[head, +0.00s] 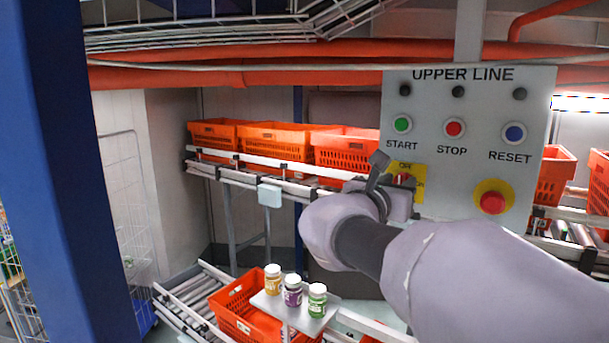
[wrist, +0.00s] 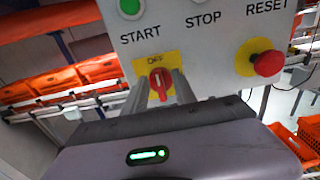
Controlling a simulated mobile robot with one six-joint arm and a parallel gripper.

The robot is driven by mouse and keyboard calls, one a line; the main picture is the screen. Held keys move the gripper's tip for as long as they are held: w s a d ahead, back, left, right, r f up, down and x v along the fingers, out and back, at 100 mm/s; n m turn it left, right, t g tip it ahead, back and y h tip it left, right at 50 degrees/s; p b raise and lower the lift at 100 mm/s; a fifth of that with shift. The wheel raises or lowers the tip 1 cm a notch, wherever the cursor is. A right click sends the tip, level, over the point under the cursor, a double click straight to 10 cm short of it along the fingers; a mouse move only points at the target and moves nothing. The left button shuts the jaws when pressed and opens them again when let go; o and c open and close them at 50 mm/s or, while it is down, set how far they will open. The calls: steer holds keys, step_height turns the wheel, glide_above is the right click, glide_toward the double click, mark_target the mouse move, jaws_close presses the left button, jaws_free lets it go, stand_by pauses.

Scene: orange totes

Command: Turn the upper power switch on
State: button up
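The upper power switch is a red rotary knob (wrist: 160,84) on a yellow plate (wrist: 171,60) marked "OFF" at the top. The knob's pale mark looks roughly upright. The switch is on the grey "UPPER LINE" panel (head: 455,108), below the START button. It also shows in the head view (head: 404,178), partly hidden by my gripper. My gripper (wrist: 162,78) faces the panel with one finger on each side of the knob. It looks open, with small gaps beside the knob. I cannot tell whether either finger touches it.
The panel has a green START button (head: 402,124), a red STOP button (head: 454,128) and a blue RESET button (head: 514,133). A red emergency button (head: 492,202) sticks out to the right of the switch. Orange totes (head: 275,142) stand on a conveyor behind. Three jars stand on a small platform below.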

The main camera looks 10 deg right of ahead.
steer(key=shift+w+d+f, duration=0.1)
steer(key=shift+w, duration=0.2)
steer(key=shift+s, duration=0.1)
jaws_close()
steer(key=shift+f+m+b, duration=0.1)
steer(key=shift+m+b, duration=0.3)
steer(key=shift+b, duration=0.25)
steer(key=m+b, duration=0.5)
steer(key=b, duration=0.1)
steer(key=m+b, duration=0.6)
steer(key=s+f+m+b, duration=0.1)
steer(key=m+b, duration=0.4)
steer(key=shift+d+m+b, duration=0.35)
steer(key=shift+m+b, duration=0.05)
steer(key=shift+r+m, duration=0.1)
steer(key=shift+m, duration=0.2)
jaws_free()
steer(key=shift+w, duration=0.1)
